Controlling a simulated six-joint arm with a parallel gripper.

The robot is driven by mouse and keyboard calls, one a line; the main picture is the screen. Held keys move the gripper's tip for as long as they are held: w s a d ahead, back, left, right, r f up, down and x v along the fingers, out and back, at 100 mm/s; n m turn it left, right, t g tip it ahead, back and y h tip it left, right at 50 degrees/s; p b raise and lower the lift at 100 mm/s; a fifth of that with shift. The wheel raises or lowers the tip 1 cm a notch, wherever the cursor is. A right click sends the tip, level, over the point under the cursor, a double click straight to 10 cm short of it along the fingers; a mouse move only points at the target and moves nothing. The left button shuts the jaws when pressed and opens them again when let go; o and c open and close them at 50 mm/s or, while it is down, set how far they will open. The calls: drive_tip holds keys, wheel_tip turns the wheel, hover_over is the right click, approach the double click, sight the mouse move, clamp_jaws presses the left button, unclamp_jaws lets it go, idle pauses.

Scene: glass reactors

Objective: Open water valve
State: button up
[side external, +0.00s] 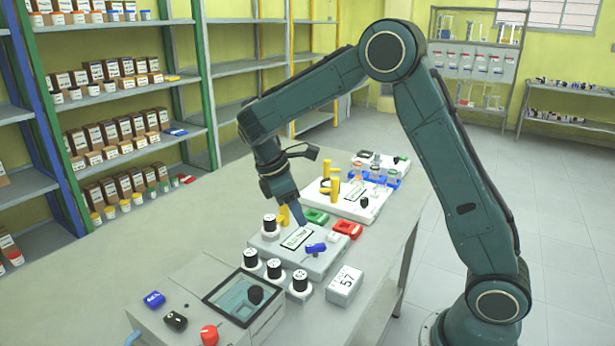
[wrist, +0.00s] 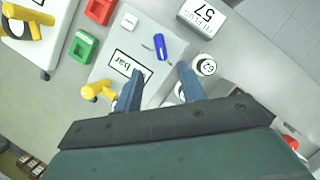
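A light grey panel (side external: 272,255) with a white display lies on the table; it also shows in the wrist view (wrist: 110,75). A blue valve handle (side external: 316,248) sits on its right side, and also shows in the wrist view (wrist: 160,46), just beyond my fingertips. No label reading "water" is legible. My gripper (side external: 298,218) points down over the panel. In the wrist view my gripper (wrist: 158,82) has two blue fingers spread apart with nothing between them. The handle looks apart from both fingers. A second blue knob (side external: 154,299) is on the control box.
A yellow valve (wrist: 100,90) stands on the panel's other side. Black-topped bottles (side external: 274,268) stand near the panel, close to my fingers. A box marked 57 (side external: 345,284), a red piece (side external: 347,229) and a green piece (side external: 316,216) lie around it. The control box (side external: 215,315) is in front.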

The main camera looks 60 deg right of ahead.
sight(316, 245)
drive_tip(key=x, duration=1)
drive_tip(key=shift+f, duration=0.2)
clamp_jaws()
